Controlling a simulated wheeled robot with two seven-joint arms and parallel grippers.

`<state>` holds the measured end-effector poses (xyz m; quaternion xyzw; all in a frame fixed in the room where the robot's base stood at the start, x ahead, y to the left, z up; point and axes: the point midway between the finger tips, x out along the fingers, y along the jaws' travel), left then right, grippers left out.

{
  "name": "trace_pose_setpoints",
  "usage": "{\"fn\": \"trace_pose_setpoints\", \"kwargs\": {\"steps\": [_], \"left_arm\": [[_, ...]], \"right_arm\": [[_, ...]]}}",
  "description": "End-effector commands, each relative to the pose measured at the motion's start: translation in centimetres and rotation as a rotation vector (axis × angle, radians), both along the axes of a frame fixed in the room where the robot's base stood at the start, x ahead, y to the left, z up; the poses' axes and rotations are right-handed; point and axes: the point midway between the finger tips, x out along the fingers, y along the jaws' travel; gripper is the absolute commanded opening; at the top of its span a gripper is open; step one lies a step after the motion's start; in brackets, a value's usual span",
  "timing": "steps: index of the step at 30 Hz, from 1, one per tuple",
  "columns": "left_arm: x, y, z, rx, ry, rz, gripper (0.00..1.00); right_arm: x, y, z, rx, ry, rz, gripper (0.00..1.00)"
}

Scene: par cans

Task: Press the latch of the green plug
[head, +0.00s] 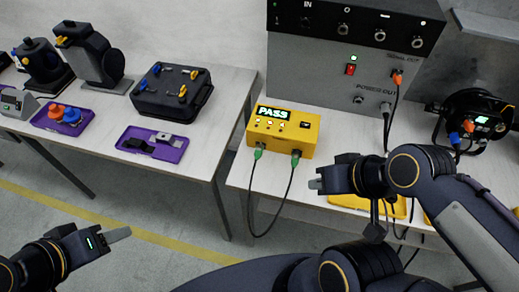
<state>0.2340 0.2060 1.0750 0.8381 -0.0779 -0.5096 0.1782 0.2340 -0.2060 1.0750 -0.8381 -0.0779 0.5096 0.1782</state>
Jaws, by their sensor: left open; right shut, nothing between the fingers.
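A yellow tester box (308,141) with a lit PASS display stands near the front edge of the right table. Two green plugs sit at its front face, a left green plug (258,153) and a right green plug (296,159). One black cable (251,205) hangs in a loop between them below the table edge. My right gripper (314,184) is shut and empty, just below and right of the right green plug, apart from it. My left gripper (120,234) is open and empty at the lower left, over the floor. The latches are too small to make out.
A grey power unit (330,85) with a red switch stands behind the tester. A yellow tray (347,201) lies partly behind my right arm. The left table holds purple trays (176,154) and a black case (172,105). A floor gap separates the tables.

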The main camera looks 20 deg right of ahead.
Motion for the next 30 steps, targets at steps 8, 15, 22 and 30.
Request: {"fn": "trace_pose_setpoints", "kwargs": {"steps": [8,15,22,30], "left_arm": [[0.0,0.0,0.0,0.0,0.0,0.0,0.46],[0.0,0.0,0.0,0.0,0.0,0.0,0.46],[0.0,0.0,0.0,0.0,0.0,0.0,0.46],[0.0,0.0,0.0,0.0,0.0,0.0,0.46]], "right_arm": [[0.0,0.0,0.0,0.0,0.0,0.0,0.0],[0.0,0.0,0.0,0.0,0.0,0.0,0.0],[0.0,0.0,0.0,0.0,0.0,0.0,0.0],[0.68,0.08,0.12,0.016,0.013,-0.025,0.0]]}}
